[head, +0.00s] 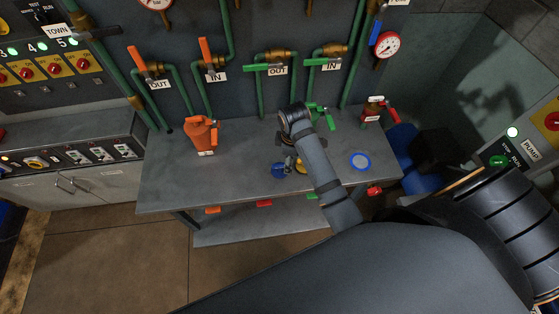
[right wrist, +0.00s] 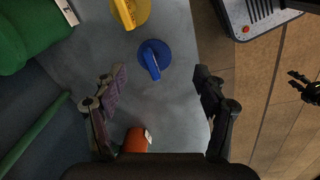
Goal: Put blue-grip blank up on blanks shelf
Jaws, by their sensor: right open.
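The blue-grip blank (right wrist: 154,58) is a blue disc with a raised blue grip, flat on the grey bench. In the head view it shows in part (head: 278,171), beside my right gripper (head: 290,160). In the right wrist view my right gripper (right wrist: 160,85) is open and empty, a finger on either side, with the blank beyond the fingertips, between their lines. A yellow-grip piece (right wrist: 130,12) lies just past it. A small dark claw (right wrist: 305,88), probably my left gripper, shows at the right edge; its opening is unclear. I cannot identify the blanks shelf for sure.
An orange fitting (head: 201,135) stands on the bench (head: 170,180) at left; a green fitting (head: 322,116) stands behind my wrist. Pipes with valves line the back wall. A lower shelf (head: 260,230) runs beneath the bench.

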